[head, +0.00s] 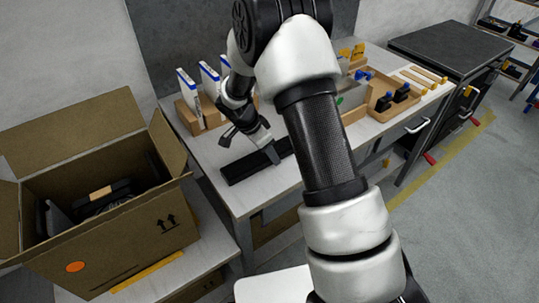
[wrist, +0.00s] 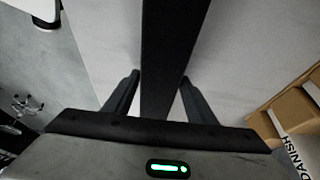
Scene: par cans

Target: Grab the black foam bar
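The black foam bar (head: 245,165) lies on the white-topped workbench, near its front left edge. It has a long, straight, dark shape, and my arm hides its right end in the head view. My gripper (head: 262,148) is down at the bar, with fingers beside it. In the wrist view, the bar (wrist: 168,50) runs lengthwise between the two fingers of my gripper (wrist: 161,76). One fingertip is close against each long side. I cannot tell whether they press on it or only straddle it.
An open cardboard box (head: 125,235) with dark items stands at the left, lower than the bench. Wooden holders with white-and-blue boxes (head: 189,92) stand behind the bar. A wooden tray (head: 385,102) with small parts is farther right. A grey cabinet (head: 450,50) stands beyond.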

